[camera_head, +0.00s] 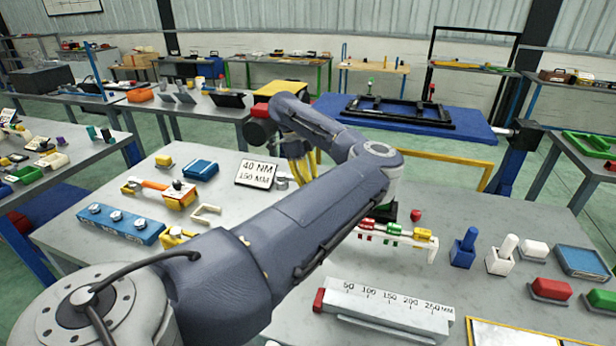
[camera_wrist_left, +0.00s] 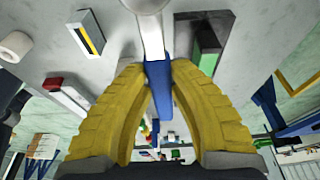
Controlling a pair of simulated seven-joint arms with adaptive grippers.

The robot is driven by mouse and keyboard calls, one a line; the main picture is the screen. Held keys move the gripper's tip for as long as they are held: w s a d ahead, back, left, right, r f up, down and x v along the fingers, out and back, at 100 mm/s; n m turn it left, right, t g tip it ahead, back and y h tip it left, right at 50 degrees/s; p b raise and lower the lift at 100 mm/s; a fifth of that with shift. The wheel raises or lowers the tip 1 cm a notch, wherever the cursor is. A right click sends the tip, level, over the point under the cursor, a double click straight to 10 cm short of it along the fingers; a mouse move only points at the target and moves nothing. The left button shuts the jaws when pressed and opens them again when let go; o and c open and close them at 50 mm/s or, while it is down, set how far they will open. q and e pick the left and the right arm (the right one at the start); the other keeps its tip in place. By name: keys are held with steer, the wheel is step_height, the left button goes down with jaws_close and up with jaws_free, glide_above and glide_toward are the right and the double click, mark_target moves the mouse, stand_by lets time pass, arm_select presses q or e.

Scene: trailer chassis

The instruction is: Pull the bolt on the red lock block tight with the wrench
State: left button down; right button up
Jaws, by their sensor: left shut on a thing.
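My left arm crosses the head view, and its gripper's yellow fingers (camera_head: 298,165) point down over the bench, partly behind the arm. In the left wrist view the two yellow fingers (camera_wrist_left: 160,85) are shut on the blue handle (camera_wrist_left: 159,88) of the wrench. Its pale metal shaft (camera_wrist_left: 152,38) runs up to a round end at the top edge. A red block (camera_wrist_left: 66,92) on a pale base shows at the left there; I cannot tell whether it is the lock block. The bolt cannot be made out. My right gripper is not in view.
A "40 NM 150 MM" card (camera_head: 256,173) stands near the gripper. A blue bolt rail (camera_head: 118,222) lies left, a white rack (camera_head: 405,238) and grey ruler block (camera_head: 388,312) right. A green-and-black block (camera_wrist_left: 207,45) is near the shaft. The black chassis frame (camera_head: 398,113) lies behind.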

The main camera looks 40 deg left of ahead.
arm_select(q)
steer(key=shift+f, duration=2.6)
steer(key=shift+f, duration=0.75)
stand_by(0.4)
steer(key=c, duration=2)
jaws_free()
jaws_close()
steer(key=shift+s, duration=0.1)
steer(key=shift+s+d+m, duration=0.25)
steer(key=shift+s+m, duration=0.3)
steer(key=shift+m, duration=0.35)
steer(key=shift+s+g, duration=0.15)
steer(key=shift+g, duration=0.15)
